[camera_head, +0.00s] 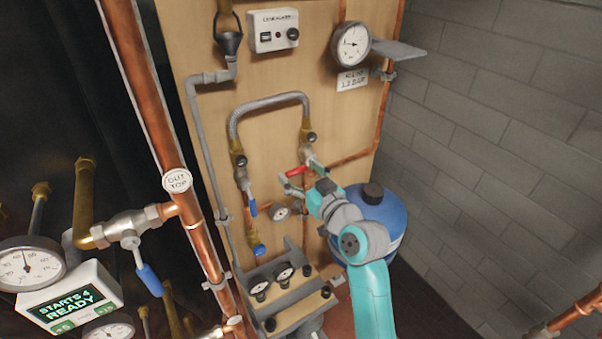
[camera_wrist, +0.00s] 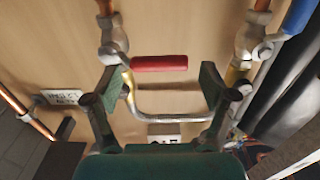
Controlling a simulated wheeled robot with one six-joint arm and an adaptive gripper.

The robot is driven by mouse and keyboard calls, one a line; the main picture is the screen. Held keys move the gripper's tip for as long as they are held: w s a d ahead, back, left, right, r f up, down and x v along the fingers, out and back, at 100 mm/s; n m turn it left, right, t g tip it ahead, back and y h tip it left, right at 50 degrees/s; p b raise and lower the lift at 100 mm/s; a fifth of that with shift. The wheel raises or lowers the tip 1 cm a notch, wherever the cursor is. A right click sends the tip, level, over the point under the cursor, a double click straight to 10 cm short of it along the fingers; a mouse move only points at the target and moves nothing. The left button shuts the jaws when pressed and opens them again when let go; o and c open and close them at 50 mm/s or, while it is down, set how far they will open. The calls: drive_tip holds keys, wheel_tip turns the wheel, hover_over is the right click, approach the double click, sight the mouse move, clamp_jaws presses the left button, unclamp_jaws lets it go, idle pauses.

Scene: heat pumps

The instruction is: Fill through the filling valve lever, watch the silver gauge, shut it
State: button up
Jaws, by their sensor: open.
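The red filling valve lever (camera_head: 296,170) sits on a valve at the right leg of the grey looped hose, on the wooden board. In the wrist view the red lever (camera_wrist: 160,63) lies crosswise, just ahead of the space between my fingertips. My gripper (camera_head: 302,176) is open in front of it; the wrist view shows the gripper (camera_wrist: 161,84) with its fingers spread and nothing held. Contact with the lever cannot be told. The silver-rimmed round gauge (camera_head: 352,44) is at the board's upper right; its reading is too small to tell.
A blue lever (camera_head: 252,208) hangs on the hose's left valve, and a small gauge (camera_head: 281,211) is beside it. A blue tank (camera_head: 388,222) stands behind my arm. Copper pipes (camera_head: 150,100) run at the left. A grey shelf (camera_head: 398,50) juts out beside the silver gauge.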

drive_tip(key=c, duration=1.5)
drive_tip(key=shift+s, duration=0.1)
